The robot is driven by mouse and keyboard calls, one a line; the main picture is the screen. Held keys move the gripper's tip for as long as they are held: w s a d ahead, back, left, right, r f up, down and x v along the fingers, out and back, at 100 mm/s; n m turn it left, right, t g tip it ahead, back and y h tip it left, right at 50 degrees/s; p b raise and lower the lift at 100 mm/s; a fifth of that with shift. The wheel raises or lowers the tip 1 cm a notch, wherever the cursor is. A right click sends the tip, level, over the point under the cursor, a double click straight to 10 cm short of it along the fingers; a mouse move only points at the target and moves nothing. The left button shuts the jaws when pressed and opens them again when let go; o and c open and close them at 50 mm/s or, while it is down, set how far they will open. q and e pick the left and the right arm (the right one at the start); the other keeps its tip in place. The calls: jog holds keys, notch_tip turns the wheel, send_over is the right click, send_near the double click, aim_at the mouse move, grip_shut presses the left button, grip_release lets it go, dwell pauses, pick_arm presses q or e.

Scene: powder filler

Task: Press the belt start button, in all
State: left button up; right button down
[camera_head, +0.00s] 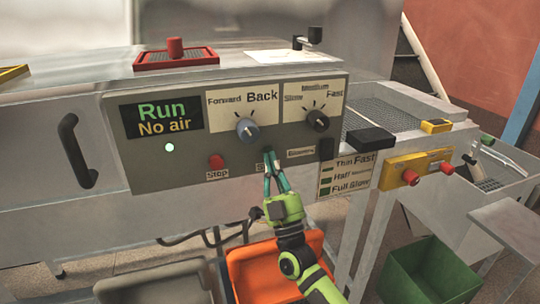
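The grey control panel (185,172) faces me on the front of the machine. The belt start button cannot be made out; a partly covered label (260,170) lies behind my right gripper's fingers. My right gripper (268,150) reaches up from the lower right, its teal fingers meeting at the tips in front of the panel, right of the red stop button (216,161). It looks shut and empty. Whether the tips touch the panel cannot be told. The panel display (160,117) reads "Run" and "No air". My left gripper is not in view.
Two knobs, Forward/Back (247,129) and the speed knob (317,120), sit above the fingertips. A black handle (78,150) is on the left. An orange bin (245,275), a grey bin (150,285) and a green bin (425,272) stand below. A yellow box with red buttons (425,165) is right.

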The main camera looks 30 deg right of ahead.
jog(key=shift+s, duration=0.15)
jog(key=shift+s+a+p, duration=0.2)
jog(key=shift+s+p, duration=0.25)
jog(key=shift+s, duration=0.3)
jog(key=shift+s, duration=0.1)
jog(key=s+p, duration=0.1)
jog(key=s, duration=0.1)
jog(key=s+a+p, duration=0.1)
jog(key=s, duration=0.1)
jog(key=shift+s+a, duration=0.1)
jog(key=shift+s, duration=0.25)
jog(key=shift+f, duration=0.1)
dwell(0.4)
